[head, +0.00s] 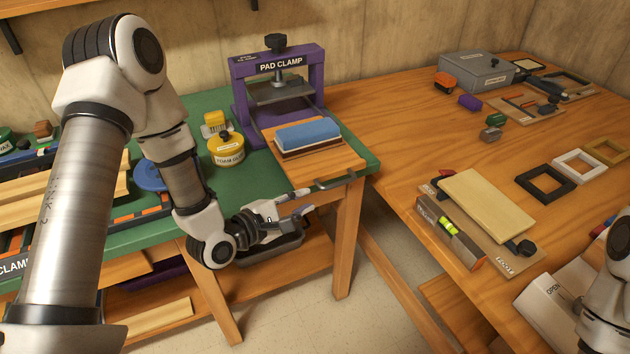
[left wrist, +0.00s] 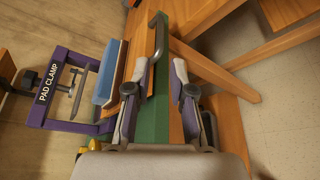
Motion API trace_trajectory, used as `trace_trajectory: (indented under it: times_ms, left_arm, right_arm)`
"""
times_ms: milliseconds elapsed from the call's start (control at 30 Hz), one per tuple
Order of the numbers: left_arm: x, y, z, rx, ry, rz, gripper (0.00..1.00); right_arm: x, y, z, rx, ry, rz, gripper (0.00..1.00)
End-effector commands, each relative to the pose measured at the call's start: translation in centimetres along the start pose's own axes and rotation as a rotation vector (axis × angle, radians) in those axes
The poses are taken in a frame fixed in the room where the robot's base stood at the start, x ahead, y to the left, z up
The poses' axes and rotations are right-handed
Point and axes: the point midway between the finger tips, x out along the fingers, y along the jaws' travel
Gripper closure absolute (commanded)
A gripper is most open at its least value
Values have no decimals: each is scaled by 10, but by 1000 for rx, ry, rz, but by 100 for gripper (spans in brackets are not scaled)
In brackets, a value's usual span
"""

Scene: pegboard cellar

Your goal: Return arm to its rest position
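My left arm comes in from the left in the head view. My left gripper (head: 305,202) hangs in front of the green table's front edge, just below and left of the metal handle (head: 336,180). In the left wrist view my left gripper (left wrist: 179,75) has its two fingers apart with nothing held between them. The handle (left wrist: 157,38) shows beyond the fingers there, apart from them as far as I can tell. Part of my right arm shows at the right edge of the head view; its gripper fingers are out of sight.
The purple pad clamp (head: 277,80) stands on the green table (head: 201,101). A blue block (head: 307,133) lies on a wooden board (head: 318,163) before it. A yellow tin (head: 227,150) is to the left. The wooden bench (head: 390,110) on the right holds frames and a clamped panel (head: 487,204). Floor shows between.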

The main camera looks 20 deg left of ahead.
Motion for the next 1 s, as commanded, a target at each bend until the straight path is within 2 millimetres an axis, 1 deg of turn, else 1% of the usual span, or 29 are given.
trace_trajectory:
  times_ms: [167,233,267,333,367,400,467,500,533,567,600,633,700,800,900,1000]
  left_arm:
    - [-1,-3,-1,-3,4,-8,77]
    - [-2,-17,-1,-4,10,-46,77]
    - [-4,-28,-1,-3,13,-76,77]
    - [-10,-63,1,1,31,-171,77]
    - [-15,-81,-2,4,57,-224,77]
    - [-24,-107,-7,41,96,-307,77]
    - [-43,-148,-16,166,148,-456,77]
    - [-60,-174,-24,280,171,-571,77]
    - [-74,-193,-29,378,177,-663,77]
    - [-89,-209,-34,478,175,-756,77]
    - [-109,-227,-41,611,155,-875,77]
    - [-124,-238,-45,709,129,-960,77]
    - [-155,-256,-54,922,35,-1147,77]
    - [-185,-265,-62,1161,-141,-1335,77]
    - [-202,-269,-64,1312,-315,-1429,77]
    - [-205,-270,-64,1397,-419,-1445,77]
  right_arm:
    - [-1,0,0,0,0,0,60]
    - [-6,0,0,0,0,0,60]
    - [-10,0,0,0,0,0,60]
    - [-19,0,0,0,0,0,60]
    - [-22,0,0,0,0,0,60]
    - [-26,0,0,0,0,0,60]
    - [-32,0,0,0,0,0,60]
    - [-35,0,0,0,0,0,60]
    - [-37,0,0,0,0,0,60]
    - [-39,0,0,0,0,0,60]
    - [-40,0,0,0,0,0,60]
    - [-41,0,0,0,0,0,60]
    - [-42,0,0,0,0,0,60]
    - [-40,0,0,0,0,0,60]
    - [-40,0,0,0,0,0,60]
    - [-40,0,0,0,0,0,60]
